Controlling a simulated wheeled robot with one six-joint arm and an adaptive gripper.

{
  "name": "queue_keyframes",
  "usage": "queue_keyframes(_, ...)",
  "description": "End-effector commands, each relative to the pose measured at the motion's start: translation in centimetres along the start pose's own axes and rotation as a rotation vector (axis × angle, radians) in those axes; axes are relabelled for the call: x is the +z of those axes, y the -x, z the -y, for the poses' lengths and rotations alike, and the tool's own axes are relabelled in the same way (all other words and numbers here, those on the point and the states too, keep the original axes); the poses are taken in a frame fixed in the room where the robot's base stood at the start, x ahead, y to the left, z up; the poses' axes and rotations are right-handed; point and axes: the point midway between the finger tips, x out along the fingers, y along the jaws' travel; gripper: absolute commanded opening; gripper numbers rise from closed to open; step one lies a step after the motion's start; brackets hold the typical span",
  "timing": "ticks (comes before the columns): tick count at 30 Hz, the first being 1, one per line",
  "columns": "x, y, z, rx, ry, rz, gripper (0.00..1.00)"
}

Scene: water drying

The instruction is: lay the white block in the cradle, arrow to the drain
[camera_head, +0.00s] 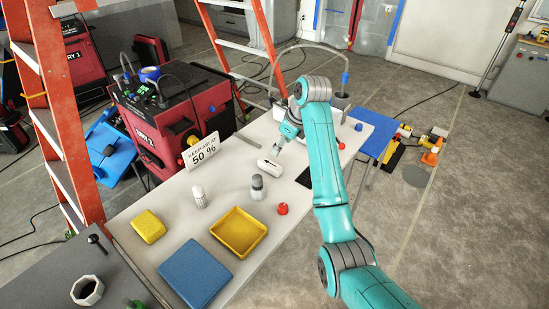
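A white elongated block (269,165) with a small dark mark on its top is near the middle of the white table. The mark is too small to read as an arrow. My gripper (277,149) points down just above and behind the block. Its fingers are too small to tell whether they are open, or whether they touch the block. A dark flat piece (305,178) lies right of the block, partly hidden by my arm. I cannot make out the cradle or the drain for certain.
The white table (150,215) also bears a yellow tray (239,232), blue pad (195,273), yellow sponge (149,227), two small bottles (199,197) (257,187), a red knob (282,209) and a sign reading "50 %" (202,151). An orange ladder (62,110) stands left.

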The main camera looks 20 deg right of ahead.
Motion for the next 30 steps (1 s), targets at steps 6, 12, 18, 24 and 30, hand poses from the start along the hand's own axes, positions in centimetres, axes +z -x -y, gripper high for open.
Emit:
queue_keyframes(6, 0.2, -0.2, 0.0, 0.000, 0.406, 0.000, 0.67)
queue_keyframes(12, 0.4, -0.5, 0.0, -0.001, 0.821, 0.000, 0.67)
queue_keyframes(18, 0.6, -0.7, 0.0, 0.000, 1.236, 0.000, 0.67)
queue_keyframes(24, 0.8, -0.9, 0.0, 0.000, 1.652, 0.000, 0.67)
queue_keyframes(30, 1.1, -1.2, -0.1, 0.000, 2.067, -0.001, 0.67)
